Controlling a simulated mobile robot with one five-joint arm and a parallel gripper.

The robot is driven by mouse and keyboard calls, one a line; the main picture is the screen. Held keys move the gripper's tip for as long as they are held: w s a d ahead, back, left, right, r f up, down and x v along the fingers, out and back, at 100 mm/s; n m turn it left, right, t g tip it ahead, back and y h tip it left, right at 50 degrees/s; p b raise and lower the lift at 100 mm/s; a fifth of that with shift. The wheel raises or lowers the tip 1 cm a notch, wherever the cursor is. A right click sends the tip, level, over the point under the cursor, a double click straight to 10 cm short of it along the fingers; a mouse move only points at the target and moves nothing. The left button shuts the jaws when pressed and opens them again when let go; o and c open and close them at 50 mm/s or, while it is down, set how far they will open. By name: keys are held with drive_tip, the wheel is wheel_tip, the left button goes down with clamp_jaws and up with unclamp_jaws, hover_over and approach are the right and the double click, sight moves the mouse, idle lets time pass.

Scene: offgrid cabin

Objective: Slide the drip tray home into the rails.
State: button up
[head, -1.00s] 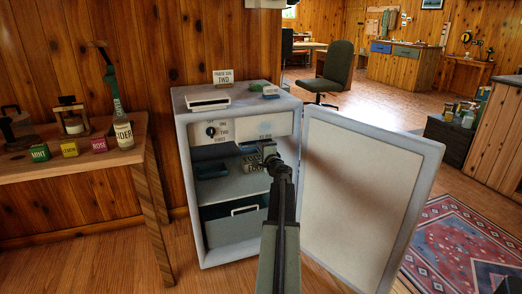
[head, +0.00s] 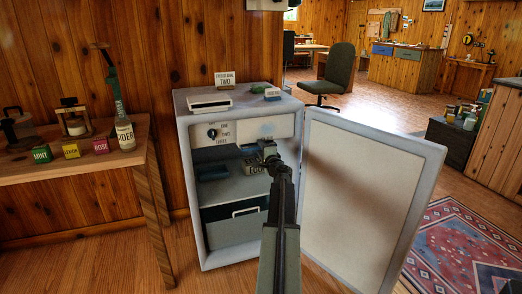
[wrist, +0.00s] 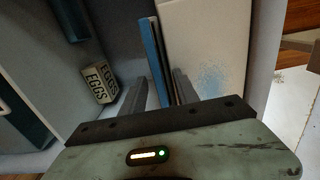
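A narrow blue-and-grey tray edge, likely the drip tray (wrist: 153,55), runs alongside the white freezer box in the wrist view. In the head view it shows only as a dark strip under the freezer box, mostly hidden by my arm. My gripper (wrist: 160,82) has its two fingers apart, one on each side of this edge. A gap shows on the left finger's side; whether the right finger touches it I cannot tell. In the head view my gripper (head: 267,150) is inside the open fridge, below the freezer front. The rails are not clearly visible.
The fridge (head: 183,150) stands with its door (head: 362,190) open at right. A box marked EGGS (wrist: 99,83) is on the shelf, close to my gripper. A side table (head: 90,165) is at left.

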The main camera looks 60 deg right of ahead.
drive_tip(key=v, duration=0.7)
drive_tip(key=shift+s+a, duration=0.25)
drive_tip(key=shift+s, duration=0.05)
